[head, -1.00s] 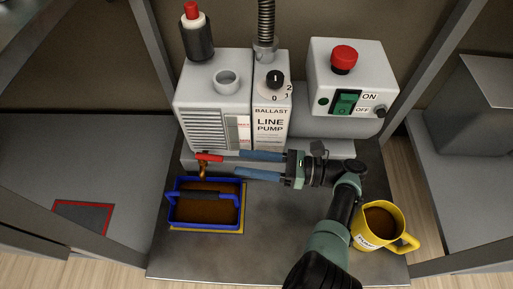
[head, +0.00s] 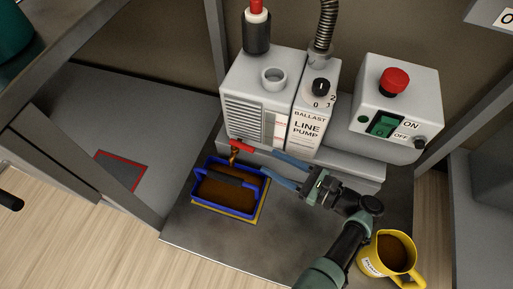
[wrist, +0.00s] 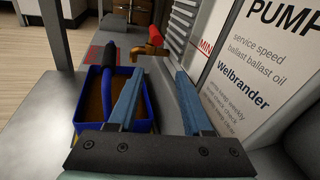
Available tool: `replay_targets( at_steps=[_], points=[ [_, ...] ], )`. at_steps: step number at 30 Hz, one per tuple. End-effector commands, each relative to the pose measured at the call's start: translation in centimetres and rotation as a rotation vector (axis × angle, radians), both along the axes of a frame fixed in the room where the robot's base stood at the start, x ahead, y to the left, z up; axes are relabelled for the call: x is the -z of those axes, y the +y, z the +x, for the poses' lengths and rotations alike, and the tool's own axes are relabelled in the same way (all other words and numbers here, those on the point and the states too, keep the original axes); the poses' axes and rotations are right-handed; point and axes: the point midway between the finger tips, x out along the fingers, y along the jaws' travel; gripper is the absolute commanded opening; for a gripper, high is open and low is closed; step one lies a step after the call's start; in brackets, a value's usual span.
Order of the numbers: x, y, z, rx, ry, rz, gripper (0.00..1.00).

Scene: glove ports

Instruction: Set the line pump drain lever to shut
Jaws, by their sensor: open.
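The line pump (head: 308,127) is a pale grey box unit with a printed label. At its lower left is the drain tap (head: 234,157), brass-coloured with a red lever (head: 243,149). The lever lies roughly level, pointing right along the pump's base; it also shows beyond the fingers in the wrist view (wrist: 155,35). My gripper (head: 270,163) is open and empty, its two blue fingers pointing left toward the lever. The upper finger's tip is a short way right of the lever's end, apparently not touching. The wrist view shows empty space between the fingertips (wrist: 160,72).
A blue tray (head: 204,207) of brown liquid with a dark handle stands under the tap, close to the lower finger. A yellow jug (head: 382,273) of brown liquid stands at right. A switch box (head: 398,100) with a red button is mounted right of the pump.

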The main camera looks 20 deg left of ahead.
Motion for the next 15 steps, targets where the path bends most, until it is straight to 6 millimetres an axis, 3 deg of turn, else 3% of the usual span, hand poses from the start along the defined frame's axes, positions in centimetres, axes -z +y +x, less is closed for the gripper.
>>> replay_targets(
  at_steps=[8, 15],
  points=[
    [1.2, 1.9, -1.0, 0.158, -0.402, -0.249, 0.50],
    [-0.7, 1.9, -3.3, 0.259, -0.744, -0.481, 0.50]
  ],
)
